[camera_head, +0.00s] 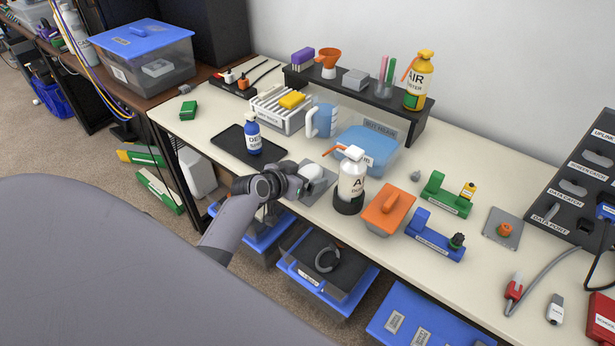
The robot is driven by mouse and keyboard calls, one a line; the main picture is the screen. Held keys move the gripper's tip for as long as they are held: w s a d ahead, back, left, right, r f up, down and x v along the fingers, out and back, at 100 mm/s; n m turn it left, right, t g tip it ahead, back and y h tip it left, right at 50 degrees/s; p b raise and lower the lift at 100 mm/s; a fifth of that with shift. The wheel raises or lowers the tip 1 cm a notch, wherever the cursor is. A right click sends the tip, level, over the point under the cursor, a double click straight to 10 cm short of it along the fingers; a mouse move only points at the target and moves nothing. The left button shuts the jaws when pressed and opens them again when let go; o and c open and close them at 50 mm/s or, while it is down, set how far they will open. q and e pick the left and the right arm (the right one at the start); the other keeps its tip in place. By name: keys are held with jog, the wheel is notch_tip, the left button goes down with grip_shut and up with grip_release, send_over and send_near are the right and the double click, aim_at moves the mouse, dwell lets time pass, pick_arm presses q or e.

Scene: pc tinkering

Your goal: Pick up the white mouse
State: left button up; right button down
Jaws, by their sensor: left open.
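A white mouse (312,172) sits on a grey pad (322,192) near the front edge of the cream table. My left gripper (300,183) is right at the mouse's left side, low over the table edge, and its jaws are open. The gripper partly covers the pad and the mouse's near left side. I cannot tell whether the fingers touch the mouse. My right gripper is not in the picture.
A white spray bottle (351,180) stands in a black holder just right of the mouse. A blue bottle (252,135) stands on a black mat (228,146) to the left. A blue-lidded bin (367,150) is behind. An orange-topped block (389,207) is farther right.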

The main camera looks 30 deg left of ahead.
pick_arm(q)
jog(key=shift+w, duration=0.1)
jog(key=c, duration=1.1)
jog(key=shift+c, duration=0.2)
jog(key=shift+r, duration=0.1)
jog(key=shift+r, duration=0.25)
jog(key=r, duration=0.2)
jog(key=shift+s+r, duration=0.3)
jog(key=shift+r, duration=0.05)
jog(key=s+a, duration=0.1)
jog(key=s, duration=1.6)
jog(key=shift+s+a, duration=0.15)
